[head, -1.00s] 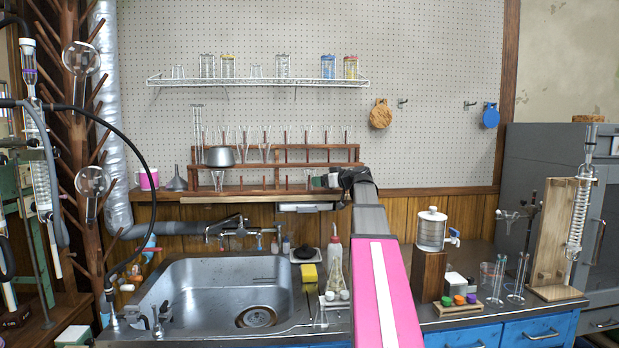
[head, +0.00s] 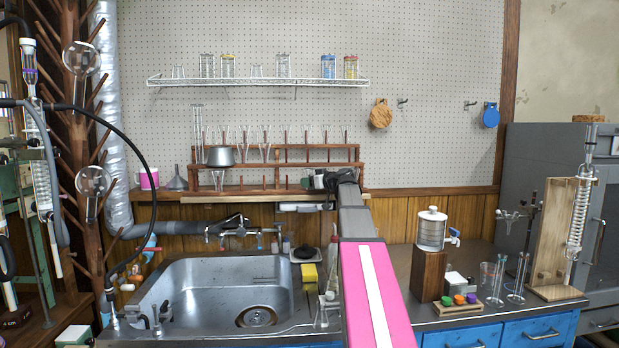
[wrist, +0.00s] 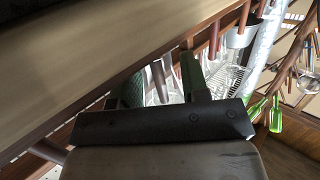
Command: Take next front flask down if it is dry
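A wooden peg rack (head: 330,163) stands on the ledge behind the sink. On its lower front row one clear glass flask (head: 217,180) hangs at the left; the pegs to its right are bare. Clear glassware (head: 265,145) stands on the upper row. I cannot tell whether any of it is wet or dry. My gripper (head: 310,182) is at the right end of the front row, well right of the front flask. In the wrist view my gripper (wrist: 162,88) has its green-padded fingers apart, with clear glass (wrist: 165,75) showing beyond the gap; none looks gripped.
A metal pot (head: 220,156) sits above the front flask. A funnel (head: 177,182) and pink mug (head: 148,179) stand left of the rack. Below are the sink (head: 215,290), its faucet (head: 238,222), a yellow sponge (head: 308,274) and a wash bottle (head: 333,250). A wire shelf (head: 260,81) hangs above.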

